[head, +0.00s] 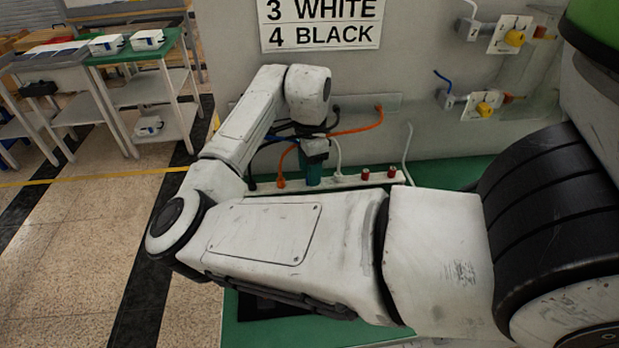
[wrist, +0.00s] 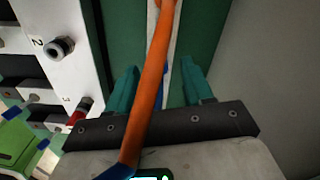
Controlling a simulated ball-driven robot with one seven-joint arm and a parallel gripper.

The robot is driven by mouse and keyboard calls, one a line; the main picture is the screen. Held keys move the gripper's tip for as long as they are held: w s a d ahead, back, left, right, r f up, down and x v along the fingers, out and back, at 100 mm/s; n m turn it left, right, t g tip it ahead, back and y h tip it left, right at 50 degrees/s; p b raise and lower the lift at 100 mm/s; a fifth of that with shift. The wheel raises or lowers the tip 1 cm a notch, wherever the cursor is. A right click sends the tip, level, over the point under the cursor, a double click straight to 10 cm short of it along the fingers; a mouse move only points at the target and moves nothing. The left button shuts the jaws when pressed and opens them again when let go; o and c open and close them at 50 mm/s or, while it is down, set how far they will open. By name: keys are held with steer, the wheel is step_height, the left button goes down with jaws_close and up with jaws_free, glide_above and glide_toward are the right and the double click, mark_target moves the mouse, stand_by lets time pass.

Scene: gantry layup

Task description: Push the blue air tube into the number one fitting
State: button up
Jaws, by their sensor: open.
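My gripper (head: 313,170) is at the back of the green bench in the head view, pointing down, its teal fingers partly behind the wrist. In the wrist view my gripper (wrist: 160,80) has its teal fingers apart. An orange tube (wrist: 154,75) crosses in front of the camera between them; I cannot tell whether it is within the jaws. A blue piece (wrist: 118,172) shows at the bottom edge. A thin blue tube (head: 268,141) seems to lie just left of my gripper. A fitting marked 2 (wrist: 61,47) sits on a white block; no fitting marked 1 is readable.
Orange, white and black tubes hang around my gripper. A sign (head: 320,24) reads 3 WHITE, 4 BLACK. Yellow-knobbed valves (head: 483,108) are on the wall. Shelves (head: 130,80) stand left.

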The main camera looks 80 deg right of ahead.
steer(key=shift+f, duration=0.7)
steer(key=shift+c, duration=0.4)
jaws_close()
